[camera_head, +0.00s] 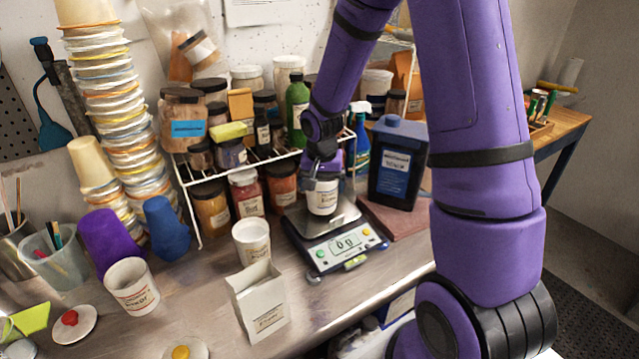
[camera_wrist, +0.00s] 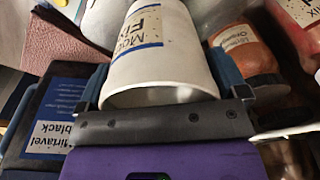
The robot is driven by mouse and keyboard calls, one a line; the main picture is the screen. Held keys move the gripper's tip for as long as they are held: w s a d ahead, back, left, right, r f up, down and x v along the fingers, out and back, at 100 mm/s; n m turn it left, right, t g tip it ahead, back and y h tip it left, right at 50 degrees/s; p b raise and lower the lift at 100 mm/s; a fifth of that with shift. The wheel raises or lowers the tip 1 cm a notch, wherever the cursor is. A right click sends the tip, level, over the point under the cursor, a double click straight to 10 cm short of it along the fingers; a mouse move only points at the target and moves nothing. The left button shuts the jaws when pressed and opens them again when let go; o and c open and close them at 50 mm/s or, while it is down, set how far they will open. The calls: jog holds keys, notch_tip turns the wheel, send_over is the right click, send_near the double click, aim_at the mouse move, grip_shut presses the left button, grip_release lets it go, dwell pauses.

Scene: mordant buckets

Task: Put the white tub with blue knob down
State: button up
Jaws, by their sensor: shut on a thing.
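A white tub (camera_head: 322,198) with a printed label is in my gripper (camera_head: 322,172), over the metal pan of the kitchen scale (camera_head: 346,243). The scale's display seems to read 0 g. I cannot tell whether the tub touches the pan. In the wrist view the white tub (camera_wrist: 160,62) sits between the two blue-grey fingers of my gripper (camera_wrist: 160,88), its open-looking rim toward the palm. Its label shows part of a word like "Fix". No blue knob shows on it in either view.
A dark blue jug (camera_head: 397,165) stands right of the scale on a reddish slab. A jar rack (camera_head: 240,165) is behind. White tubs (camera_head: 251,242) (camera_head: 131,285) and a white box (camera_head: 258,300) stand left. Knobbed lids, one red (camera_head: 73,322), lie front left. Some bench in front is clear.

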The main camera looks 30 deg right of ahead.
jog(key=shift+f, duration=0.65)
jog(key=shift+f, duration=0.2)
jog(key=o, duration=0.7)
jog(key=shift+r, duration=0.2)
jog(key=s+a+r+n+t, duration=0.15)
jog(key=s+r, duration=0.45)
jog(key=r, duration=0.6)
jog(key=s+a+r+n, duration=0.25)
jog(key=s+r, duration=0.25)
jog(key=r, duration=0.6)
jog(key=shift+s+a+r+n+t+y, duration=0.15)
jog(key=shift+s+a+r+n+t, duration=0.6)
jog(key=shift+s, duration=1.7)
jog(key=shift+s+a+r+n+t+y, duration=0.1)
jog(key=shift+s+a+r+n, duration=0.25)
jog(key=shift+s+r, duration=1.5)
jog(key=shift+s+a+r+n+t+y, duration=0.2)
jog(key=shift+s+a+n+t, duration=0.35)
jog(key=shift+s, duration=2.55)
